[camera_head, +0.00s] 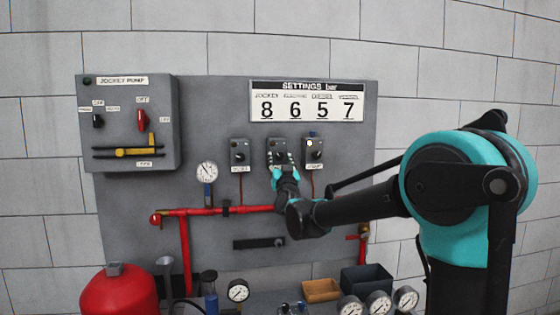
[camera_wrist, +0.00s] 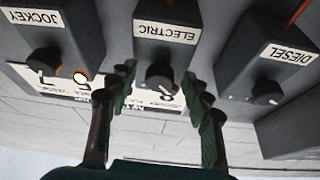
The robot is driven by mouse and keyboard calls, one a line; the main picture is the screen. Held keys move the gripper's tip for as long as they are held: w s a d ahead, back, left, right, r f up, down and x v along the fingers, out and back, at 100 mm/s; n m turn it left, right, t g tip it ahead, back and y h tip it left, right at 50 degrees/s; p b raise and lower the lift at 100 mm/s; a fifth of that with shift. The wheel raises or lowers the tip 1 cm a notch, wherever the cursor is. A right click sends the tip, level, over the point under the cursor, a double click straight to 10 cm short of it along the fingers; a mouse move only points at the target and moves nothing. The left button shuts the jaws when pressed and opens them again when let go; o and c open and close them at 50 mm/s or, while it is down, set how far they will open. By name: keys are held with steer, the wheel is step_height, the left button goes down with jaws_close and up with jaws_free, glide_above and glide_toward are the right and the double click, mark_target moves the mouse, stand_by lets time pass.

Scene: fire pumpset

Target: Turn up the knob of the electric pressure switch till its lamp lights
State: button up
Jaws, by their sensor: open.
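The electric pressure switch (camera_wrist: 165,22) is a grey box whose label appears upside down in the wrist view. Its dark round knob (camera_wrist: 159,74) has a pale pointer mark. My gripper (camera_wrist: 160,84) is open, with one finger on each side of the knob and a visible gap to it. I see no lit lamp on this switch; its lamp cannot be made out clearly. In the head view my gripper (camera_head: 284,172) is in front of the electric switch (camera_head: 279,146) and covers its lower part.
The settings board (camera_head: 306,101) reads 8, 6, 5, 7. Red pipe (camera_head: 225,211) and a gauge (camera_head: 207,172) are nearby.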

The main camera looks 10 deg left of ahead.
steer(key=v, duration=1.2)
stand_by(0.5)
steer(key=s+d+f+n, duration=0.2)
steer(key=s, duration=0.3)
steer(key=shift+y, duration=0.4)
steer(key=x, duration=1.7)
steer(key=shift+w+a+f, duration=0.1)
steer(key=shift+w+a, duration=0.1)
steer(key=shift+w, duration=0.25)
jaws_close()
steer(key=shift+m, duration=0.5)
